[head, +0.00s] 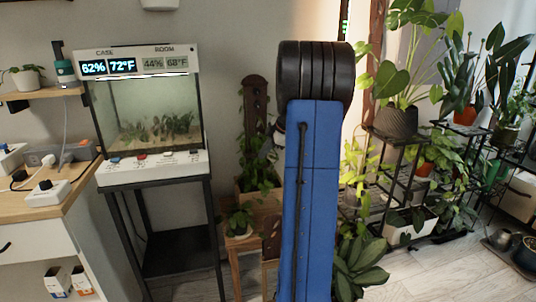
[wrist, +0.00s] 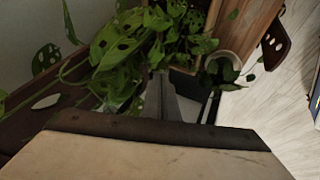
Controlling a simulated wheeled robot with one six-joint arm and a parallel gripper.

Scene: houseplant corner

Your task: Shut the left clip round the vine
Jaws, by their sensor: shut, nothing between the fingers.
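The vine (wrist: 130,45) with green, holed leaves fills the upper middle of the wrist view. In the head view it shows at a dark brown board with holes (head: 255,100), left of my arm. My gripper (wrist: 165,92) is the grey pair of fingers under the leaves in the wrist view; it looks shut and empty. Leaves cover part of the area round its tips, so I cannot tell whether it touches the vine. I cannot make out the left clip in either view.
A pale surface with a dark edge (wrist: 150,130) crosses the bottom of the wrist view. A dark holed wooden piece (wrist: 276,42) is at upper right, by clear floor (wrist: 290,90). The glass case (head: 155,115) stands left of my arm; a plant rack (head: 400,190) stands right.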

